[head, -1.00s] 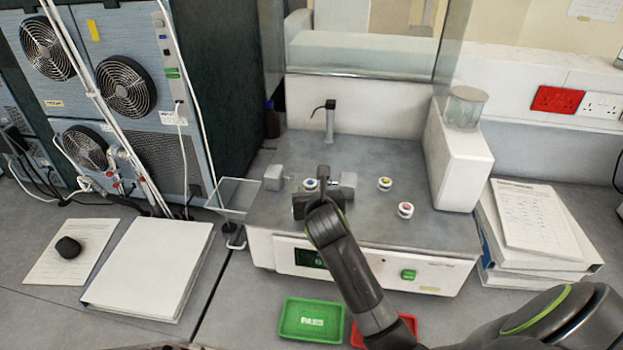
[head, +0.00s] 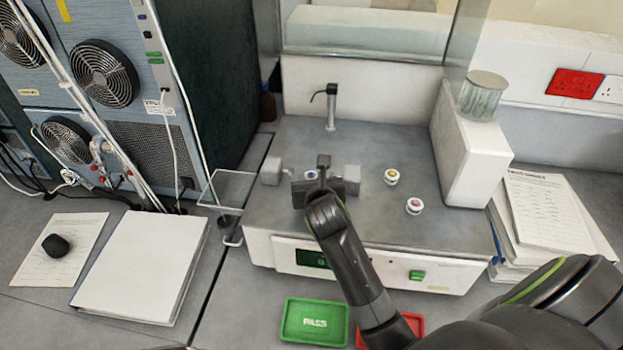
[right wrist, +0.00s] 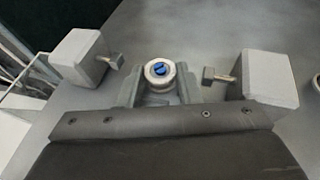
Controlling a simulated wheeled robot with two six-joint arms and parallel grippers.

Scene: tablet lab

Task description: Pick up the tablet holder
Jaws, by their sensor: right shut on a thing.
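The tablet holder is a small white round piece with a blue top. In the right wrist view the tablet holder (right wrist: 158,73) sits centred just beyond the dark gripper body, between two grey blocks. In the head view the holder (head: 311,175) is mostly hidden by my right gripper (head: 324,172). My right gripper is shut on the holder, low over the grey top of the white bench instrument (head: 385,130). Its fingers show only partly. My left gripper is not in view.
Grey blocks stand left (head: 271,171) and right (head: 347,173) of the gripper. Two similar white pieces, with a yellow top (head: 391,177) and a pink top (head: 414,206), stand to the right. A green PASS tray (head: 315,341) and a red tray (head: 412,325) lie in front.

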